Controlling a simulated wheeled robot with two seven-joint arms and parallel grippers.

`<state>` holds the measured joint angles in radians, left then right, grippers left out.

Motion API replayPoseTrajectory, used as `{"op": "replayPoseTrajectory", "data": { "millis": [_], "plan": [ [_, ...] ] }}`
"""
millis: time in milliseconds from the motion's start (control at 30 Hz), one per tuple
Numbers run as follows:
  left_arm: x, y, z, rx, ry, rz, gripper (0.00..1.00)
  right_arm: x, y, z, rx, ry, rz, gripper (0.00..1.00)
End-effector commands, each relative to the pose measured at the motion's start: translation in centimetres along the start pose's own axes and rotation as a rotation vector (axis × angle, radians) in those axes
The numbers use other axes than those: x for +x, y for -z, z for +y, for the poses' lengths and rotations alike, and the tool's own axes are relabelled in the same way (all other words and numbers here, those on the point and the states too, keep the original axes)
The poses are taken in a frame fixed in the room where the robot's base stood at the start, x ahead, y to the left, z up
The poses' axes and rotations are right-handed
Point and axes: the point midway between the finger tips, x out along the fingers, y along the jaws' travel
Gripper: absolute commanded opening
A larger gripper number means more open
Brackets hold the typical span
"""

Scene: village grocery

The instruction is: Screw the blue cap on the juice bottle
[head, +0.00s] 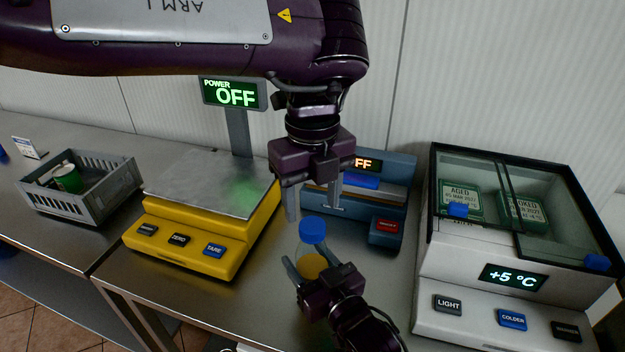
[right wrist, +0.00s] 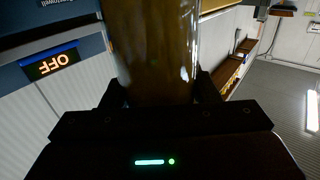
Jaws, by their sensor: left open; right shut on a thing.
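The juice bottle (head: 311,264), clear with orange juice, is in the lower middle of the head view. My right gripper (head: 312,272) is shut on its body from the near side. In the right wrist view the bottle (right wrist: 152,50) fills the space between the fingers and looks brown. The blue cap (head: 312,230) sits at the bottle's top; I cannot tell how tightly it is on. My left gripper (head: 314,208) points down just above the cap, open and empty, one finger on each side. The bottle's neck is hidden under the cap.
A yellow scale (head: 190,240) stands left, with a grey crate (head: 97,205) holding a green can beyond it. A blue device (head: 395,205) with a red button stands behind the bottle. A glass-topped cooler (head: 470,275) stands right. Bare steel counter (head: 250,300) lies between scale and bottle.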

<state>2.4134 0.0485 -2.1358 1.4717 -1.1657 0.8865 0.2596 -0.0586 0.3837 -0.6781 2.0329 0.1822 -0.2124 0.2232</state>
Motion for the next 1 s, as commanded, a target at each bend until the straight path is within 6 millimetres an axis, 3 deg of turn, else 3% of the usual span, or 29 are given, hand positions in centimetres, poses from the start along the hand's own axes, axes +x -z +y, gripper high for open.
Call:
{"op": "replayPoseTrajectory", "data": {
  "millis": [100, 300, 667, 1000],
  "plan": [
    [1.9, 0.1, 0.1, -0.001, -0.002, 0.002, 0.56, 0.0, 0.0, 0.0, 0.0, 0.0, 0.001, 0.0],
    [3.8, 0.0, 0.1, -0.001, -0.001, 0.0, 0.56, 0.0, 0.0, 0.0, 0.0, 0.0, 0.0, 0.0],
    [4.2, 0.0, 0.0, -0.001, 0.0, 0.0, 0.56, 0.0, 0.0, 0.0, 0.0, 0.0, 0.0, 0.0],
    [4.2, 0.0, 0.0, -0.001, 0.0, 0.0, 0.12, 0.0, 0.0, 0.0, 0.0, 0.0, 0.0, 0.0]
  ]
}}
